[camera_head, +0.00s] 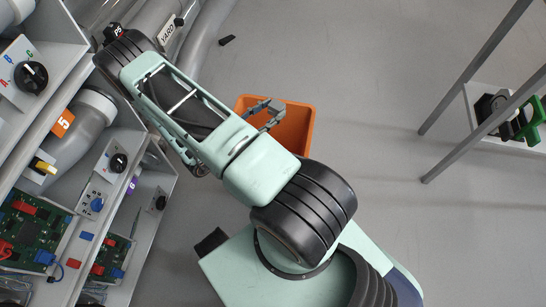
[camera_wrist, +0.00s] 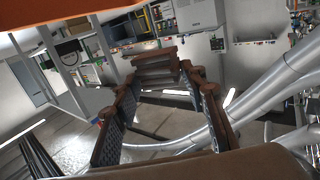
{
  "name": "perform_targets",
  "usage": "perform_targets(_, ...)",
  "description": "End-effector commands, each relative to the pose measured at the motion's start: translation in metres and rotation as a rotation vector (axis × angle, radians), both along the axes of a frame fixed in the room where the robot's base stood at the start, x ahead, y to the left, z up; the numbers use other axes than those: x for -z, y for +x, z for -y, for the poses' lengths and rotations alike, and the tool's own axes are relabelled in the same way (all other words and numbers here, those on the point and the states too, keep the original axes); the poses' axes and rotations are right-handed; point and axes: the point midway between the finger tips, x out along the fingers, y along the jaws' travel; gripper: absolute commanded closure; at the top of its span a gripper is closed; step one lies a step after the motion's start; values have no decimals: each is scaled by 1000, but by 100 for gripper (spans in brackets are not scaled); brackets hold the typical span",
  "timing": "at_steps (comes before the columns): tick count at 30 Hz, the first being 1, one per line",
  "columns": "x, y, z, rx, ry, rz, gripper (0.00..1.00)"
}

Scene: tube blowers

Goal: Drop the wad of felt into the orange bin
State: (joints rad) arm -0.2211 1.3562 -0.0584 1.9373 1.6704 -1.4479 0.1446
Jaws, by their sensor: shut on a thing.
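The orange bin (camera_head: 297,128) stands on the floor in the head view, partly hidden behind my arm. My gripper (camera_head: 268,112) shows beside my arm, overlapping the bin's upper part in that view. In the wrist view, my gripper's two fingers (camera_wrist: 160,85) are dark brown in shadow, with textured inner pads. They are shut on a brownish, layered thing (camera_wrist: 155,66) at their far end, which I take for the wad of felt. An orange surface (camera_wrist: 35,14) crosses the top left corner, probably the bin. The wad cannot be made out in the head view.
A grey rack (camera_head: 55,55) with knobs, ducts and circuit boards fills the left side, close to my arm. A metal-legged stand (camera_head: 478,65) with a green item (camera_head: 527,122) is at right. The floor right of the bin is clear.

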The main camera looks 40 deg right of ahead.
Motion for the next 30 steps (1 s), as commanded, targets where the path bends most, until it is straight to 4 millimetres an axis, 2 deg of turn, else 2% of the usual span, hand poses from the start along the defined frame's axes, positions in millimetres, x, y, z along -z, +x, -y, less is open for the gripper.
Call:
perform_targets(1, 12, 0, 0, 0, 0, 0, 78)
perform_targets(6, 30, 1, 0, 0, 0, 1, 78)
perform_targets(17, 33, 1, 0, -1, 1, 2, 78)
perform_targets(18, 33, 1, 0, -1, 1, 2, 58)
perform_targets(22, 33, 1, 0, -1, 1, 2, 44)
perform_targets(23, 33, 1, 0, -1, 1, 2, 41)
perform_targets(30, 33, 1, 0, -1, 1, 2, 41)
